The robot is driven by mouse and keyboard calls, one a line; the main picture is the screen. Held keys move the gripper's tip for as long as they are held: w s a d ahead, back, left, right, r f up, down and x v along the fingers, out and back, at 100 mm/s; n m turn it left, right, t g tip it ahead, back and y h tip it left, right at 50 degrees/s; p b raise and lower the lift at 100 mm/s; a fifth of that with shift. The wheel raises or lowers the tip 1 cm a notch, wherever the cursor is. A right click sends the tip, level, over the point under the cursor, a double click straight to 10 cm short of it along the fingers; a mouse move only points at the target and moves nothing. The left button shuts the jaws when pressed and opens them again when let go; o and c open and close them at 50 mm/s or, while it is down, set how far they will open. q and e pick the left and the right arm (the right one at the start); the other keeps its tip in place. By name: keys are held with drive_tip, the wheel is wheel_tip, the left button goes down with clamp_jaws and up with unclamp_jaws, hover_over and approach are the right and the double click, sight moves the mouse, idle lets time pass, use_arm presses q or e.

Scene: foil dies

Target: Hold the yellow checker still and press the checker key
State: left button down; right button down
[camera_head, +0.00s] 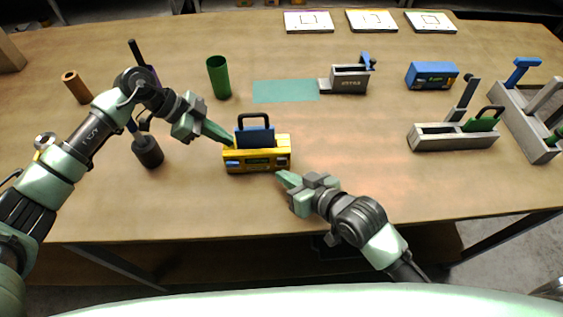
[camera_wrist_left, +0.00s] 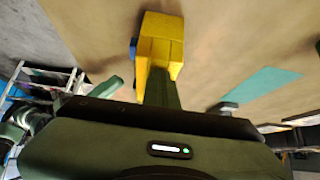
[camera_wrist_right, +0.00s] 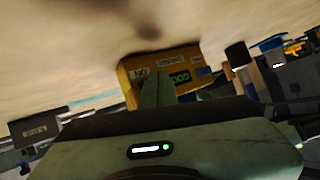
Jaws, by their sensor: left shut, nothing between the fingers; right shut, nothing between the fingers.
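The yellow checker (camera_head: 287,150) stands near the table's front edge, with a green display and small blue parts on its front. A blue piece with a dark handle (camera_head: 256,137) sits upright in its top. My left gripper (camera_head: 231,142) is shut and empty, its tip at the checker's left end; in the left wrist view the checker (camera_wrist_left: 162,35) lies straight beyond the fingers. My right gripper (camera_head: 279,176) is shut and empty, its tip just before the checker's front right. The right wrist view shows the labelled front (camera_wrist_right: 140,92), partly hidden by the fingers. I cannot tell whether either tip touches.
A green cup (camera_head: 218,78), a teal mat (camera_head: 285,91) and a grey device (camera_head: 349,79) stand behind. A blue box (camera_head: 432,75) and grey racks (camera_head: 455,138) are at the right. The front table right of my right gripper is clear.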

use_arm(q)
drive_tip(key=shift+s+f, duration=0.15)
drive_tip(key=shift+f, duration=0.25)
use_arm(e)
drive_tip(key=shift+w+f, duration=0.1)
drive_tip(key=shift+w, duration=0.95)
idle(0.6)
drive_tip(key=shift+s, duration=0.95)
drive_tip(key=shift+s, duration=3.05)
use_arm(q)
drive_tip(key=shift+r, duration=0.1)
